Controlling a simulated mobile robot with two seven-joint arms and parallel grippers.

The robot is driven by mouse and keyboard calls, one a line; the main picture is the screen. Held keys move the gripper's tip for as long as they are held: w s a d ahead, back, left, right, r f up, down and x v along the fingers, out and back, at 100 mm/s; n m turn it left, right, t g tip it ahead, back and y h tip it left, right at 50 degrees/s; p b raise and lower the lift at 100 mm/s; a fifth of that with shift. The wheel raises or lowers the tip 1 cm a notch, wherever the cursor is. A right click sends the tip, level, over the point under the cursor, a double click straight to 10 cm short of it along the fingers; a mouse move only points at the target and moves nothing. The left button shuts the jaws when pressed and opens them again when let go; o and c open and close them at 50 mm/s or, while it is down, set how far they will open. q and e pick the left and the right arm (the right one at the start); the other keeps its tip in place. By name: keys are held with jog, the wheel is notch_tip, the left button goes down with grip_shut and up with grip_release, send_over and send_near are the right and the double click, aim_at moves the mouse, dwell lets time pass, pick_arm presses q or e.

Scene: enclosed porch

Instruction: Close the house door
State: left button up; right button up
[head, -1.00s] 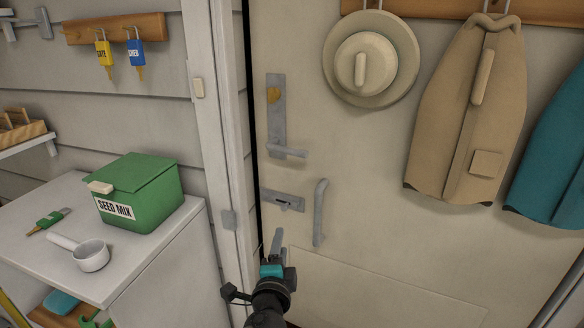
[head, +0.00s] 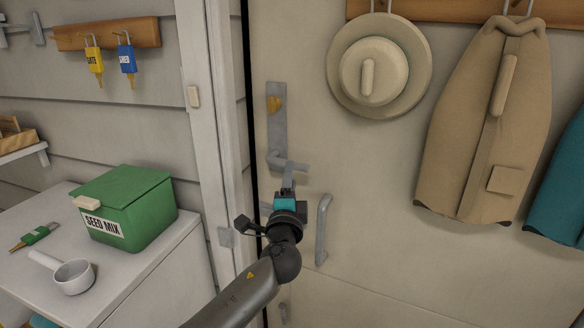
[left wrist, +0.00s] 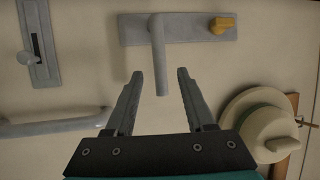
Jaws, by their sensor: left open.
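The house door (head: 390,190) is a pale panel. A dark gap runs along its left edge beside the white frame (head: 213,120); whether it stands slightly ajar I cannot tell. A grey lever handle (head: 292,166) sits on a tall plate (head: 277,125) with a brass-coloured turn piece. My left gripper (head: 288,182) is open just below the lever. In the left wrist view the lever (left wrist: 161,60) extends between the spread fingertips of this gripper (left wrist: 160,76), with no clear contact. My right gripper is out of view.
A grey pull bar (head: 322,230) is right of my gripper, and a slide bolt (left wrist: 38,55) is partly hidden behind it in the head view. A hat (head: 380,65) and coat (head: 490,120) hang on the door. A cabinet (head: 150,262) with a green box (head: 125,207) stands left.

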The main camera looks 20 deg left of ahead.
pick_arm(q)
jog(key=shift+b+x, duration=0.65)
jog(key=shift+x, duration=2.3)
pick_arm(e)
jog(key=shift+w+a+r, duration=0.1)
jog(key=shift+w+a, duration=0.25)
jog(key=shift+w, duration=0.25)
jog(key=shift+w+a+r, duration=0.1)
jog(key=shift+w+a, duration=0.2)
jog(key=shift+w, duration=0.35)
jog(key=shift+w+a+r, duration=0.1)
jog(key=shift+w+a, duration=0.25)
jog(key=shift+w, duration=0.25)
pick_arm(q)
jog(key=shift+c, duration=0.3)
grip_shut()
